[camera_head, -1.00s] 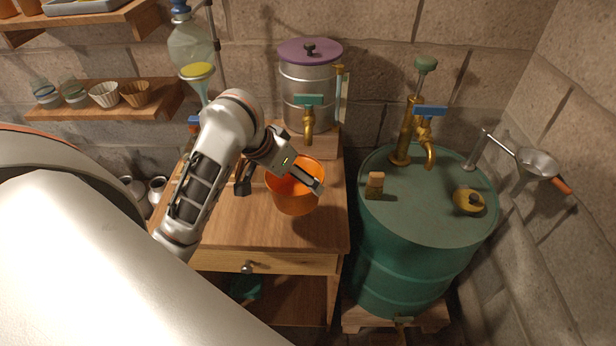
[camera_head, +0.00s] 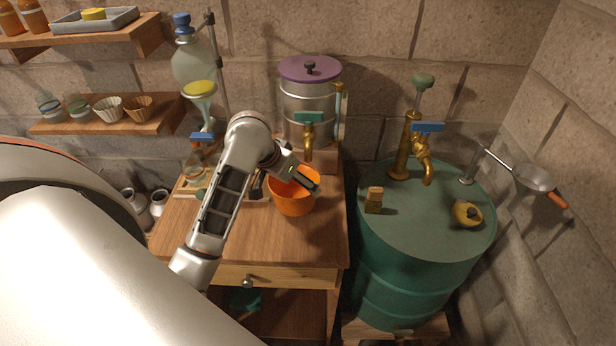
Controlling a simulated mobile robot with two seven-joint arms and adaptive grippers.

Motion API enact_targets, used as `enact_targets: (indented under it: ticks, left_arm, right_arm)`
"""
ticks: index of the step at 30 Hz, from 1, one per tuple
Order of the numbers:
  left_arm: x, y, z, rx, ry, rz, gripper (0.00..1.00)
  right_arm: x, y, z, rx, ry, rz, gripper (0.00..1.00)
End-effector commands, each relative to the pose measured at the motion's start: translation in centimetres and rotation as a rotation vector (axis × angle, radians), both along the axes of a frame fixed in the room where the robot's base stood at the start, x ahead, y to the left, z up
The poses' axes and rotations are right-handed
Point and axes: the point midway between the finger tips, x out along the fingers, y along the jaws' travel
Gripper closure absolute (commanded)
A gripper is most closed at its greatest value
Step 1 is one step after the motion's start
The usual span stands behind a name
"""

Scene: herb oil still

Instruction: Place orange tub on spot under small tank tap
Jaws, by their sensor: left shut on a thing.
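The orange tub (camera_head: 293,203) is upright over the wooden cabinet top, just in front of the small tank. My left gripper (camera_head: 290,184) is shut on the tub at its rim, with one dark finger across the opening. I cannot tell whether the tub's base touches the wood. The small metal tank (camera_head: 306,103) has a purple lid and a brass tap (camera_head: 308,142) with a teal handle. The tap's spout end is just behind and above the tub's far rim. The spot under the tap is hidden or not distinguishable. My right gripper is not in view.
The cabinet top (camera_head: 240,240) is clear in front of the tub. A glass separating flask (camera_head: 192,68) on a stand is at the back left. A large green drum (camera_head: 425,235) with a brass pump stands close on the right.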

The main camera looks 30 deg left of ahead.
Motion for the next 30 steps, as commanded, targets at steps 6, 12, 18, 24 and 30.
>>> enact_targets:
  ticks: [6,12,18,24,30]
  left_arm:
    - [4.8,-0.2,0.1,0.000,-0.001,0.000,0.34]
    - [6.5,-0.2,-0.1,0.000,0.000,0.000,0.34]
    - [6.5,-0.3,-2.6,0.000,0.004,0.000,0.34]
    - [6.5,-0.3,-3.5,0.000,0.000,-0.001,0.34]
    - [6.5,-0.3,-3.5,0.000,0.000,0.000,0.34]
  right_arm:
    - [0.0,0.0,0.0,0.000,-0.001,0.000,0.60]
    - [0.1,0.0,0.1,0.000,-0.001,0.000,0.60]
    - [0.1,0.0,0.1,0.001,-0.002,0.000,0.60]
    - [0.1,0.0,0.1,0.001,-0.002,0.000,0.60]
    - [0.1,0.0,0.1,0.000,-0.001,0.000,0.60]
